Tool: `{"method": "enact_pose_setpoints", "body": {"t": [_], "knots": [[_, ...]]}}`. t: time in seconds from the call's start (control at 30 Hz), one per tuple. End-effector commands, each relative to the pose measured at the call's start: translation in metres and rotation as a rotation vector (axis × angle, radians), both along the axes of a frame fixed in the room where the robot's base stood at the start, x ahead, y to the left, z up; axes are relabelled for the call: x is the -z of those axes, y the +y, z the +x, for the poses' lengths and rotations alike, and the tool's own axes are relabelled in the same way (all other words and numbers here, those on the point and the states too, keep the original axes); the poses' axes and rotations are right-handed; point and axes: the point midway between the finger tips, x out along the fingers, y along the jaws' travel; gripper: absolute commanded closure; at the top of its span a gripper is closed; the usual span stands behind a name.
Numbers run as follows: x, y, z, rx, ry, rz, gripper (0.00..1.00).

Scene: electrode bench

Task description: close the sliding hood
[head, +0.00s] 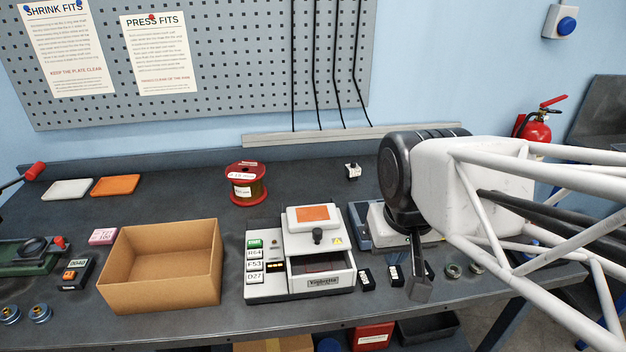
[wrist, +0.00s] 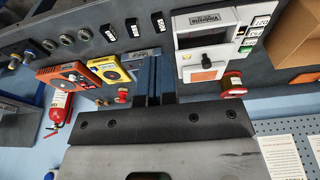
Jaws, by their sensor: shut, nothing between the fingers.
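The white bench device (head: 318,286) stands near the front edge, right of the cardboard box. Its sliding hood (head: 337,218) is white with an orange panel and a black knob (head: 318,236). The hood sits toward the back, and a dark open bay (head: 312,265) shows in front of it. My gripper (head: 420,288) is shut and empty, pointing down to the right of the device, apart from it. In the wrist view the gripper fingers (wrist: 153,80) are together, and the device (wrist: 205,22) with its hood (wrist: 200,75) lies to their right.
The cardboard box (head: 160,285) is left of the device. A red wire spool (head: 247,184) stands behind it. Small black blocks (head: 367,279) lie between device and gripper. A red meter (wrist: 68,75) and a yellow meter (wrist: 108,70) lie on the gripper's other side.

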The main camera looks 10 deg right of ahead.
Motion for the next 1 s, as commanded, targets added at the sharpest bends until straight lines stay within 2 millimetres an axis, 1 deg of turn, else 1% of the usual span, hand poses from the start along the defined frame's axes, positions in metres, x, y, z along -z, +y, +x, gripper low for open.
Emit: {"method": "enact_pose_setpoints", "body": {"t": [0.17, 0.57, 0.83, 1.0], "knots": [[-0.01, 0.001, 0.026, -0.001, 0.041, 0.002, 1.0], [-0.028, 0.006, 0.101, -0.005, 0.152, 0.006, 1.0], [-0.033, 0.01, 0.153, -0.007, 0.228, 0.009, 1.0], [-0.032, 0.013, 0.187, -0.009, 0.276, 0.009, 1.0]]}}
